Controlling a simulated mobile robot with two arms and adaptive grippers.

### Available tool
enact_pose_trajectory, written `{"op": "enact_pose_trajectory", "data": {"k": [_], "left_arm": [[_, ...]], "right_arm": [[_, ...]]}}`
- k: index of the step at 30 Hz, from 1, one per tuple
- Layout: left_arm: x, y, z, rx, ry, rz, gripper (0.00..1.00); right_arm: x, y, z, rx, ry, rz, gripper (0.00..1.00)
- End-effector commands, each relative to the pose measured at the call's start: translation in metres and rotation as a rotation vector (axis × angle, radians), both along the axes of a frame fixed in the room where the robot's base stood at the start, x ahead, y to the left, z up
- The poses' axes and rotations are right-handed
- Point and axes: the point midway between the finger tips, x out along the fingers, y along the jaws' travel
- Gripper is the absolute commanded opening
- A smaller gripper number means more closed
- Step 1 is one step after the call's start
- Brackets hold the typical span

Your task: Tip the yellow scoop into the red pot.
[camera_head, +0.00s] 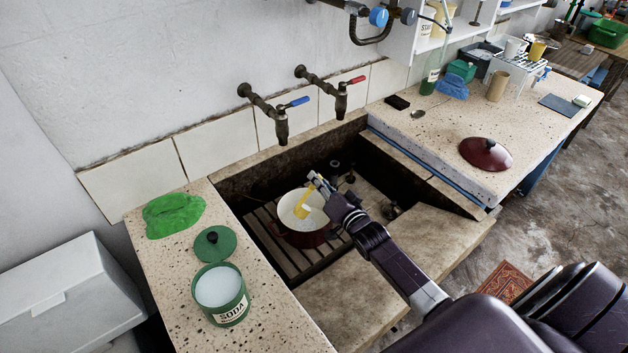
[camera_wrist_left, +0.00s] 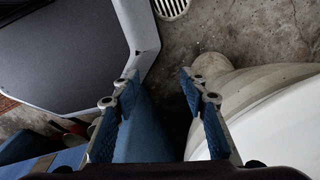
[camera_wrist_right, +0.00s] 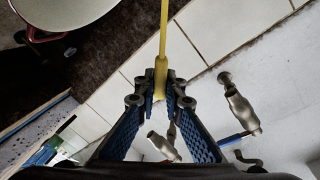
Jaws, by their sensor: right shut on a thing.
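The red pot (camera_head: 303,238), with a pale inside, stands on the slatted rack in the stone trough. My right gripper (camera_head: 318,184) is shut on the handle of the yellow scoop (camera_head: 303,211), at the pot's right rim. The scoop's lower end shows over the pot's mouth; I cannot tell whether it touches the inside or holds anything. In the right wrist view, the yellow handle (camera_wrist_right: 162,72) runs up from between the fingertips (camera_wrist_right: 160,98), and the pot (camera_wrist_right: 68,18) shows at upper left. My left gripper (camera_wrist_left: 163,88) is open and empty, seen only in its wrist view.
Two wall taps (camera_head: 281,125) hang above the trough. A green soda tin (camera_head: 222,312), its lid (camera_head: 213,244) and a green cloth (camera_head: 173,213) lie on the left ledge. A dark red lid (camera_head: 486,154) lies on the right slab, whose front is clear.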

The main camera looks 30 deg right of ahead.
Motion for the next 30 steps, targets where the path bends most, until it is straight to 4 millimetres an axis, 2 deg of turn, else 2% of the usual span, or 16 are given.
{"op": "enact_pose_trajectory", "data": {"k": [9,30], "left_arm": [[0.000,0.000,-0.004,0.000,0.000,0.001,0.40],[0.000,0.000,-0.005,0.000,0.000,0.001,0.40]], "right_arm": [[0.002,-0.016,-0.007,0.118,0.012,0.001,0.00],[0.002,-0.017,-0.008,0.135,0.013,0.000,0.00]]}}
